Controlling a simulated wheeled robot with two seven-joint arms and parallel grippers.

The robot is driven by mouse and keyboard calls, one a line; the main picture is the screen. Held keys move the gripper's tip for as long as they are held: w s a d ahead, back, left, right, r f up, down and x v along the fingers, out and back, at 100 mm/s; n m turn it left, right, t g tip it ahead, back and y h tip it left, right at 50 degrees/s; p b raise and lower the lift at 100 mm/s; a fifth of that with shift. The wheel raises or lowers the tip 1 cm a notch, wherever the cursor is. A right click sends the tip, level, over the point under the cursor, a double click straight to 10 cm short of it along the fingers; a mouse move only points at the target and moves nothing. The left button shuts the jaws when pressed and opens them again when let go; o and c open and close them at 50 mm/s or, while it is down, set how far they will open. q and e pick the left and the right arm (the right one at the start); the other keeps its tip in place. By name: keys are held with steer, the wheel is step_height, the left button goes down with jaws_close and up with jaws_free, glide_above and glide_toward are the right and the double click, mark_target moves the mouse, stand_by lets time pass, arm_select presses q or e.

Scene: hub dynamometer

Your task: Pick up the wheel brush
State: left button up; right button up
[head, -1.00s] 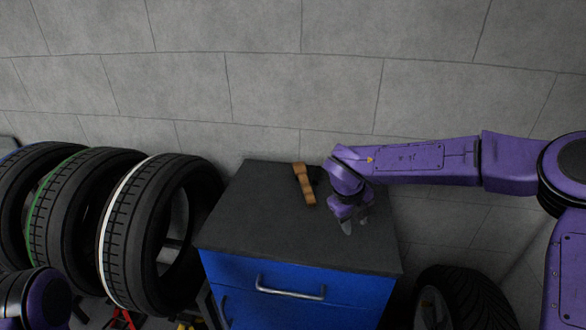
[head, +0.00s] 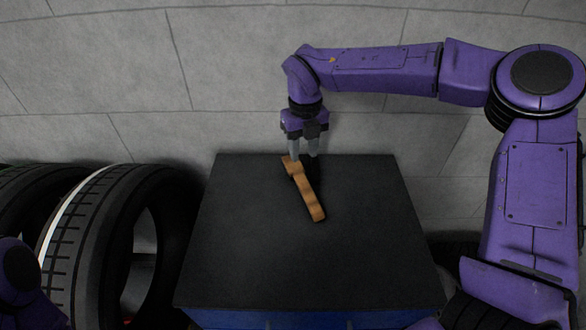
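The wheel brush (head: 310,197) lies on the dark top of the blue cabinet, near its back edge. Its wooden handle slants from upper left to lower right, and dark bristles show along its right side. My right gripper (head: 304,156) points down at the far end of the brush. Its two grey fingers are apart, with the tips close to the wood and bristles. I cannot tell whether they touch the brush. My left gripper is out of view; only a purple part of my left arm shows at the lower left.
The cabinet top (head: 240,235) is otherwise bare. Tires (head: 95,230) stand upright to the left of the cabinet, and another dark tire is partly hidden behind my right arm at the lower right. A grey block wall (head: 230,80) rises behind.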

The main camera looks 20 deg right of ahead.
mark_target(303, 181)
steer(key=f+p, duration=0.1)
steer(key=f, duration=0.2)
steer(key=f+p, duration=0.1)
steer(key=f, duration=0.2)
steer(key=s+f+p, duration=0.1)
steer(key=f, duration=0.2)
steer(key=shift+a+f, duration=0.1)
steer(key=shift+f, duration=0.5)
jaws_close()
